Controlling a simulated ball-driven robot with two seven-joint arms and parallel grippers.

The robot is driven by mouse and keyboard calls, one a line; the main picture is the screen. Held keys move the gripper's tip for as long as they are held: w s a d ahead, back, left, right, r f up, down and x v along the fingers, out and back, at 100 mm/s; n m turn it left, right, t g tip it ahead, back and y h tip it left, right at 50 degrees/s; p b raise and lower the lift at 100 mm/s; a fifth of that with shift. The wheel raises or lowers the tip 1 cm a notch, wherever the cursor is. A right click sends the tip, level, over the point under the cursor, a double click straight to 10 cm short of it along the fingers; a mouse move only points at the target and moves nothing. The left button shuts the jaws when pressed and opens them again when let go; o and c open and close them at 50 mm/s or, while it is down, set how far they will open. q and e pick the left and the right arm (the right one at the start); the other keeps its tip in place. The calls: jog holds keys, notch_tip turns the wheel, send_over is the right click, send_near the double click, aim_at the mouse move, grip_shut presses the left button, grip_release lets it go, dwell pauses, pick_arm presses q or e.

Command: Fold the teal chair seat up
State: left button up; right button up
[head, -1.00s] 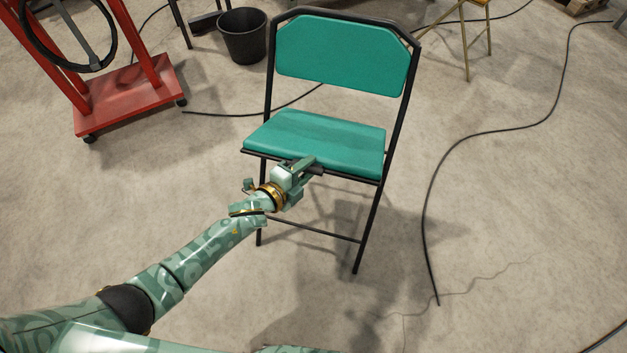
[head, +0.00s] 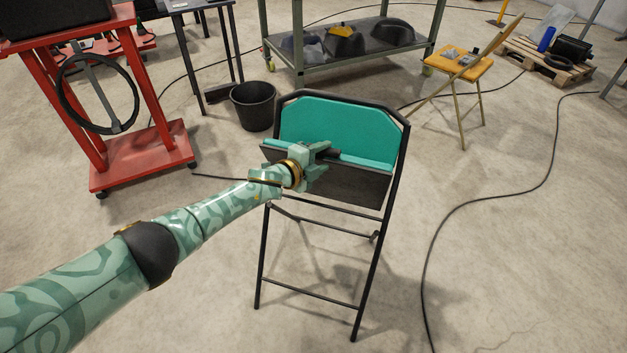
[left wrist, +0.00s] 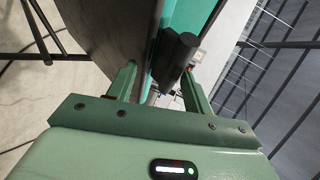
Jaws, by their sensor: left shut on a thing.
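The teal chair has a black frame and a teal backrest (head: 335,128). Its seat (head: 345,185) is tilted up steeply, with the dark underside facing me and a teal strip showing along its top edge. My left gripper (head: 328,155) is at the seat's raised front edge, shut on it. In the left wrist view the gripper's two fingers (left wrist: 158,85) stand on either side of the seat edge, with the dark underside at left and a black bar between them. The far side of the seat is mostly hidden. My right gripper is not in view.
A red cart (head: 140,160) and a black bucket (head: 254,105) stand left of and behind the chair. A yellow chair (head: 460,65) and a shelf (head: 350,70) are behind. Black cables (head: 465,205) lie on the floor at right. The floor in front is clear.

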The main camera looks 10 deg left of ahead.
pick_arm(q)
jog(key=shift+w+d+g, duration=0.2)
jog(key=shift+w, duration=0.3)
jog(key=shift+w+d+g, duration=0.2)
jog(key=shift+w, duration=0.25)
jog(key=shift+w+a+r, duration=0.25)
jog(key=shift+w+r, duration=0.2)
jog(key=shift+r, duration=0.35)
